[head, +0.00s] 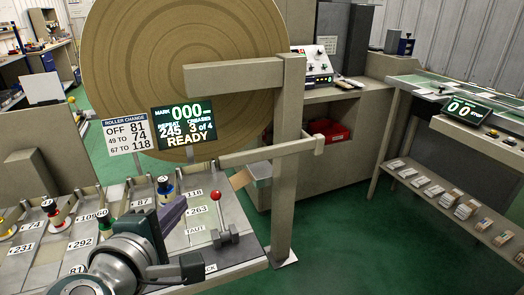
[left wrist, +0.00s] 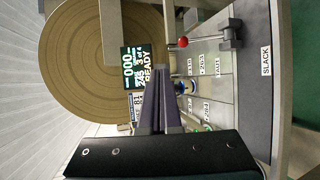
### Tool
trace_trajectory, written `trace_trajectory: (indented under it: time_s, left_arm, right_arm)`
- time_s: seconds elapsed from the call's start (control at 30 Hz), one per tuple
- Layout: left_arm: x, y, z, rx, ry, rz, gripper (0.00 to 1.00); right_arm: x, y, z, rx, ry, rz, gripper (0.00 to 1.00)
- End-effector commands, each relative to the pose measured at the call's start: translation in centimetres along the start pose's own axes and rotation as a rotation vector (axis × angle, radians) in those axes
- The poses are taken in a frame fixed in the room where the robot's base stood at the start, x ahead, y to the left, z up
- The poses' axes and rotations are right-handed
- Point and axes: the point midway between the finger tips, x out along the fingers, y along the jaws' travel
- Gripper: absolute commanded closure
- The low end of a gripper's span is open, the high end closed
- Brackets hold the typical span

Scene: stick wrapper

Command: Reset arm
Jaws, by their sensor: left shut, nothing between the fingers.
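My left gripper (head: 182,202) is over the slanted control panel (head: 240,225), left of the red-knobbed lever (head: 217,215). Its purple-grey fingers are shut with nothing between them. They also show in the left wrist view (left wrist: 162,72), pointing toward the display. The lever stands up from a grey base and is apart from the fingers; its red knob shows in the left wrist view (left wrist: 183,42). A TAUT label lies left of the lever, and a SLACK label (left wrist: 266,55) lies at the panel edge. My right gripper is not in view.
The display (head: 184,124) reads 000, 245, 3 of 4, READY. A roller change sign (head: 127,134) stands beside it. A large brown roll (head: 185,50) and a beige post (head: 287,160) stand behind the panel. Several coloured knobs and number labels cover the panel's left. Green floor lies right.

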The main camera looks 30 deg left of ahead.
Motion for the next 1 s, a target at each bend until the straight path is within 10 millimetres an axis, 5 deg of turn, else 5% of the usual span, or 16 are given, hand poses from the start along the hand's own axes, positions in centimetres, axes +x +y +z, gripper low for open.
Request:
trace_trajectory:
  time_s: [0.4, 0.53, 0.67, 0.8, 1.0]
  left_arm:
    - [0.0, 0.0, 0.1, 0.003, -0.003, -0.001, 1.00]
    - [-0.3, 0.4, 1.8, 0.112, -0.091, -0.015, 1.00]
    - [-2.5, 0.3, 6.5, 0.460, -0.337, -0.067, 1.00]
    - [-8.0, -2.2, 10.0, 1.002, -0.645, -0.178, 1.00]
    - [-15.7, -4.9, 7.8, 1.614, -0.918, -0.372, 1.00]
  right_arm:
    - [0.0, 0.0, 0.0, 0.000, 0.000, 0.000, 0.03]
    - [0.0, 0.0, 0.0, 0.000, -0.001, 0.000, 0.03]
    - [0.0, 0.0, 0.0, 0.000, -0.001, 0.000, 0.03]
    - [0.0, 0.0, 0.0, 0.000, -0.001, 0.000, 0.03]
    - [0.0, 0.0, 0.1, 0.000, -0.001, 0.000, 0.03]
